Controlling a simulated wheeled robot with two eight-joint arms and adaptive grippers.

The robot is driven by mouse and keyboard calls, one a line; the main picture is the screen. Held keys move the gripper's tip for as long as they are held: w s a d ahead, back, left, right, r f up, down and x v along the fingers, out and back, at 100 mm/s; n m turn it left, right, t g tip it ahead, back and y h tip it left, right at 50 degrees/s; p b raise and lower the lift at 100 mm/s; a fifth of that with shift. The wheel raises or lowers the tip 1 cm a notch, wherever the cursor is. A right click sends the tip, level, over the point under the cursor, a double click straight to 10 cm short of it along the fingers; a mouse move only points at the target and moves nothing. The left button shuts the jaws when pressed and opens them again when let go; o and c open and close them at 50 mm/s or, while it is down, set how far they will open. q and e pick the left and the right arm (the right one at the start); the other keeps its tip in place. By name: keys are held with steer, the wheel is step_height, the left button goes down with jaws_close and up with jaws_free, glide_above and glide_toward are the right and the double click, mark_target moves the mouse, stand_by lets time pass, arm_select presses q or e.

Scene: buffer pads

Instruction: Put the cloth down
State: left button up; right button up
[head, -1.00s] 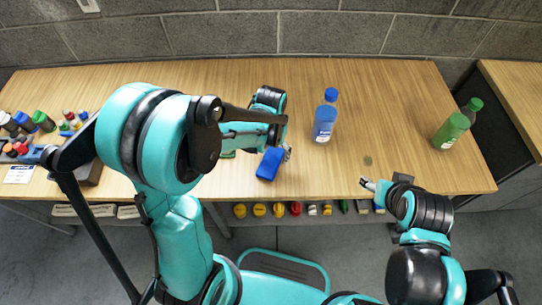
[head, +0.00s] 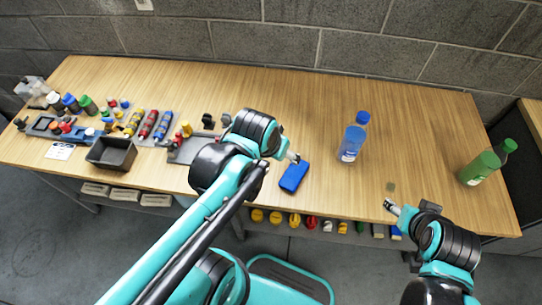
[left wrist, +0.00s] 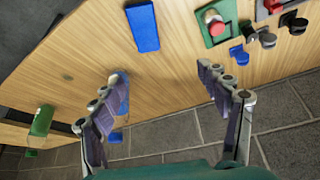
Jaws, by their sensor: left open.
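The blue cloth (head: 294,176) lies flat as a folded rectangle on the wooden table near its front edge. It also shows at the top of the left wrist view (left wrist: 143,27), beyond the open fingers and clear of them. My left gripper (head: 290,157) is close to the cloth's far side in the head view. In the left wrist view its two fingers (left wrist: 167,98) are spread with nothing between them. My right gripper (head: 391,207) is at the table's front edge, right of the cloth; its jaws are too small to read.
A blue bottle (head: 353,138) stands right of the cloth, and a green bottle (head: 487,163) stands at the right end. A small dark spot (head: 391,187) marks the table. A black bin (head: 111,153) and several tools and bottles crowd the left. The back middle is clear.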

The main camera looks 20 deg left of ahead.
arm_select(q)
steer(key=s, duration=0.1)
steer(key=s+t, duration=0.1)
steer(key=a+t, duration=0.1)
steer(key=shift+s+r, duration=0.35)
steer(key=shift+s, duration=0.05)
steer(key=shift+o, duration=0.5)
stand_by(0.6)
